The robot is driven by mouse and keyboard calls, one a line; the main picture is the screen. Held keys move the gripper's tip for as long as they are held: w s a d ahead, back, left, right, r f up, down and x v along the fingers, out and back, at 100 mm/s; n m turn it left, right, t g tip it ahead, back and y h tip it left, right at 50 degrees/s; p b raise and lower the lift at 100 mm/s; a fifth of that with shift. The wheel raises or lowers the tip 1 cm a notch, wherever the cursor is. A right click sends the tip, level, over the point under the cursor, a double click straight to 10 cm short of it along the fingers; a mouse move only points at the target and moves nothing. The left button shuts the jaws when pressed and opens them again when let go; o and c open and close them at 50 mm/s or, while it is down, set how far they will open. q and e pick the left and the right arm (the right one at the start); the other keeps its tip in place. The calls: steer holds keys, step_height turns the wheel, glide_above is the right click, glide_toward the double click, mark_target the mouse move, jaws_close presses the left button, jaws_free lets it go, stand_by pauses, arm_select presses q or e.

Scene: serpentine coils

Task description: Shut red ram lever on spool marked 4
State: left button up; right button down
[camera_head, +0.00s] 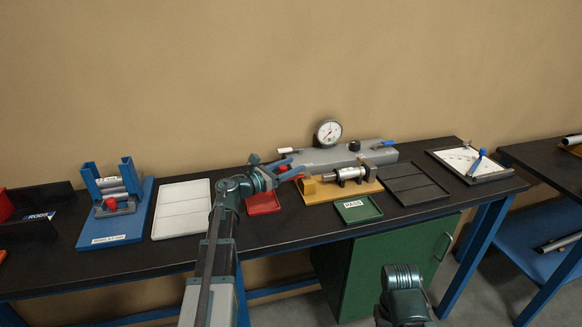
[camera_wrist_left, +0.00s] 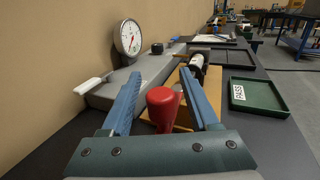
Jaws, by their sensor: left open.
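A red, rounded knob (camera_wrist_left: 163,105) stands up between the jaws of my left gripper (camera_wrist_left: 160,90) in the left wrist view. The blue fingers are apart on either side of it, and I cannot tell whether either touches it. In the head view my left gripper (camera_head: 292,173) is at the left end of the ochre base (camera_head: 318,196), largely covering the knob. No mark 4 is legible, and I cannot make out a spool. The fingers of my right gripper are not visible.
A long grey body (camera_head: 330,157) with a round gauge (camera_head: 328,132) stands behind the base. A red tray (camera_head: 263,203), a green PASS tray (camera_head: 357,210) and a dark tray (camera_head: 411,187) lie around it. A white tray (camera_head: 180,209) and blue rod stand (camera_head: 120,215) are left.

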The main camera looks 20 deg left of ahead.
arm_select(q)
steer(key=v, duration=1.3)
steer(key=shift+s+a, duration=0.2)
steer(key=shift+s, duration=0.15)
steer(key=shift+r, duration=0.1)
